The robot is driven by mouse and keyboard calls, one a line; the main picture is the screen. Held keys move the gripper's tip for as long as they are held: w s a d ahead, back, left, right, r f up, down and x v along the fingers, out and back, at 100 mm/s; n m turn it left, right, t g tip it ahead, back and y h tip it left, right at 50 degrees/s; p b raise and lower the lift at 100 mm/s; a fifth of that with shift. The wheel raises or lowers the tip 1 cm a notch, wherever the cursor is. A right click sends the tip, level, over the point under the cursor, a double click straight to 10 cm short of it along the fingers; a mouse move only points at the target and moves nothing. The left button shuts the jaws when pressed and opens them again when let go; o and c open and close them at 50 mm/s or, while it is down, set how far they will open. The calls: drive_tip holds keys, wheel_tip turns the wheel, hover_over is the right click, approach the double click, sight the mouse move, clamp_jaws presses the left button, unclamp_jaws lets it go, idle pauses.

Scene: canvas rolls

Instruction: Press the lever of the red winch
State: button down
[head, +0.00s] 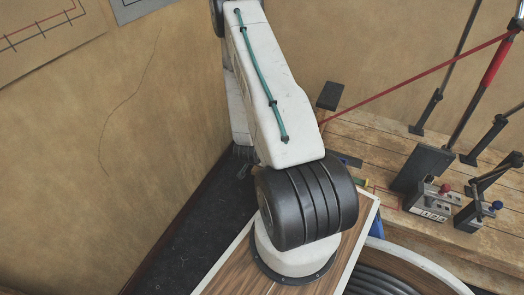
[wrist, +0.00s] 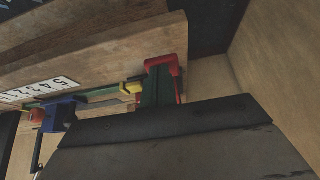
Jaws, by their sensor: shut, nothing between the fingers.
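In the head view, a grey box with a red knob (head: 445,189) stands on the wooden bench at the right; it may be the red winch, but I cannot tell for sure. A similar box with a blue knob (head: 497,205) stands beside it. A long thin red bar (head: 420,78) slants down to the left above the bench. A pole with a red sleeve (head: 496,62) rises at the far right. My arm stands in the middle, left of these things and apart from the boxes. I see no gripper fingers in either view.
The wrist view shows a wooden beam (wrist: 110,58), a green rail with a red end bracket (wrist: 178,66), a yellow slider (wrist: 131,87), a blue block (wrist: 58,114) and a number plate (wrist: 38,89). A dark-edged grey panel (wrist: 190,150) fills the bottom. Dark floor (head: 190,235) lies left of my arm.

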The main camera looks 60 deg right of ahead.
drive_tip(key=a+f+v, duration=0.1)
drive_tip(key=v, duration=1.2)
drive_tip(key=shift+s+a, duration=0.15)
drive_tip(key=shift+a, duration=0.15)
